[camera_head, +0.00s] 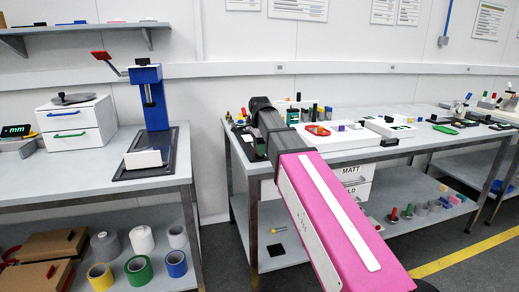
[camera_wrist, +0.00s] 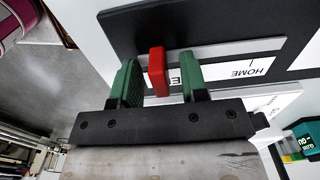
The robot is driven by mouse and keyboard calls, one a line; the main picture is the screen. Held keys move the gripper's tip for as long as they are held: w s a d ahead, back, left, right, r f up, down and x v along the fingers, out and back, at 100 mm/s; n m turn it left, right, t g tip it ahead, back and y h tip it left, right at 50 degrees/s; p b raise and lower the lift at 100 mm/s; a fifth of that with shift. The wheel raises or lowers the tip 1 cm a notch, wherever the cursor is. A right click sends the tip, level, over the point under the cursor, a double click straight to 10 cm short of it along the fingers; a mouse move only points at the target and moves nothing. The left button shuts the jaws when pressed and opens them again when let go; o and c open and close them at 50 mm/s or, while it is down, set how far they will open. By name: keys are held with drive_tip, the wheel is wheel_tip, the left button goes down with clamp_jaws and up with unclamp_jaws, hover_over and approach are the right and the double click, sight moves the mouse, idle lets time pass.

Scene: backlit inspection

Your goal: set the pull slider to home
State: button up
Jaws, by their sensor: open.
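In the wrist view the pull slider shows as a red upright knob (camera_wrist: 157,71) on a dark panel (camera_wrist: 205,22). A white label strip (camera_wrist: 248,68) runs along the panel behind the knob, with HOME printed upside down to the right of the knob. My gripper (camera_wrist: 160,75) has two green fingers, one on each side of the red knob. The jaws are open, with a gap visible on the right of the knob; whether the left finger touches it I cannot tell. In the head view my pink arm reaches the middle bench and hides the slider.
The middle bench (camera_head: 343,155) carries a red tray (camera_head: 317,130), a green item (camera_head: 445,130) and several small boxes. A blue press (camera_head: 149,95) stands on the left bench. In the wrist view a teal block (camera_wrist: 306,137) lies at the right edge.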

drive_tip(key=shift+f, duration=0.1)
clamp_jaws()
drive_tip(key=w+a, duration=0.1)
drive_tip(key=w, duration=0.2)
drive_tip(key=w+a, duration=0.1)
drive_tip(key=w, duration=0.3)
drive_tip(key=w+a, duration=0.1)
drive_tip(key=w, duration=0.2)
drive_tip(key=shift+w, duration=0.15)
unclamp_jaws()
wheel_tip(320, 180, up, 11)
